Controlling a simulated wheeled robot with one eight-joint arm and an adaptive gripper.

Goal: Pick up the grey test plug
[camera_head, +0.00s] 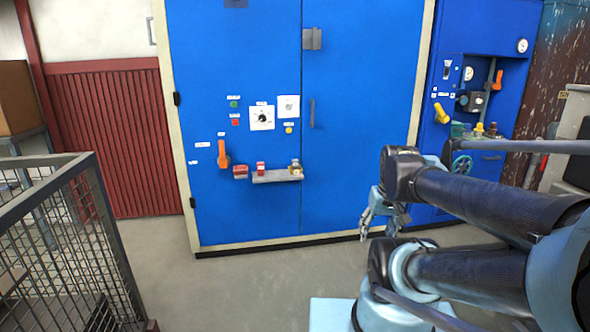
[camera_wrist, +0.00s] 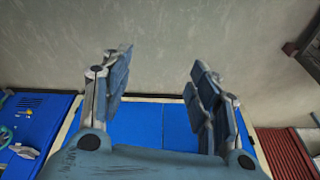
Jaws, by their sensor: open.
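I cannot make out a grey test plug for certain in either view. A small grey ledge (camera_head: 275,177) on the blue cabinet front holds a red item (camera_head: 260,168) and a brass-coloured fitting (camera_head: 295,167); both are too small to read well. My gripper (camera_head: 384,219) hangs in front of the cabinet's right door, low and to the right of the ledge and apart from it.
The blue cabinet (camera_head: 355,60) carries an orange handle (camera_head: 223,154), a dial (camera_head: 262,118) and buttons. A blue panel (camera_head: 466,30) with valves and gauges stands right. A wire mesh cage (camera_head: 60,240) stands front left. The floor (camera_head: 240,290) between is clear.

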